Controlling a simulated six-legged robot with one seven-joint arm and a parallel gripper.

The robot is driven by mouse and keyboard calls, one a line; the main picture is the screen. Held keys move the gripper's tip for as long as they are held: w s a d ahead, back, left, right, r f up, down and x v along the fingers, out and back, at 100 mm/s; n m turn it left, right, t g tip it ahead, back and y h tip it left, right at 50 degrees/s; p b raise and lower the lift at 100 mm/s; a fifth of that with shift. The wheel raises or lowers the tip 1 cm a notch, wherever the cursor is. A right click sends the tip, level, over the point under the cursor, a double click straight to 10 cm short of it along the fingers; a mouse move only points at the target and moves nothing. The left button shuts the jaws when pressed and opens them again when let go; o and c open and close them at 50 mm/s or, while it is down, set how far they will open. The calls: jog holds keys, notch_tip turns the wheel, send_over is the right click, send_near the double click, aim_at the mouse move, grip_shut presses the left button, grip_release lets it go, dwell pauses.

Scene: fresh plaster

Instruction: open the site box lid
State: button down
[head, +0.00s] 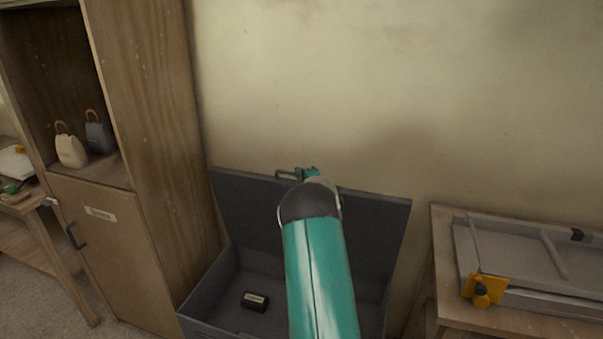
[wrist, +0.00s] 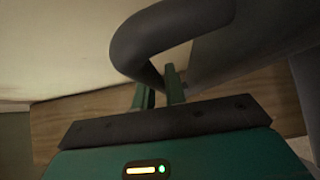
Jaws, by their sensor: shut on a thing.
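The grey site box (head: 211,297) stands against the wall, and its inside shows in the head view. Its lid (head: 243,203) is raised, standing steeply at the back and leaning slightly toward the wall. The lid handle (head: 283,174) is at the lid's top edge; in the wrist view it is a thick dark loop (wrist: 128,45). My gripper (head: 303,175) is at this handle, and its green fingers (wrist: 159,88) are shut on it. My arm hides part of the lid and the box's right inside.
A small black item (head: 255,301) lies on the box floor. A wooden cabinet (head: 150,130) stands close on the left, with two padlock-shaped items (head: 85,143) on its shelf. A wooden table (head: 445,240) with a grey tool with a yellow part (head: 483,290) is at the right.

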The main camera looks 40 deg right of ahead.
jog(key=s+a+f+n+t, duration=0.1)
jog(key=s+a, duration=0.4)
jog(key=a, duration=0.5)
notch_tip(320, 180, down, 2)
jog(key=shift+f+n+t+h, duration=0.1)
jog(key=shift+n+t+h, duration=0.2)
jog(key=shift+n+t, duration=0.15)
jog(key=c, duration=1.7)
grip_release()
jog(key=shift+s, duration=0.1)
jog(key=v, duration=1.3)
jog(key=shift+s+a, duration=0.15)
jog(key=shift+s, duration=0.2)
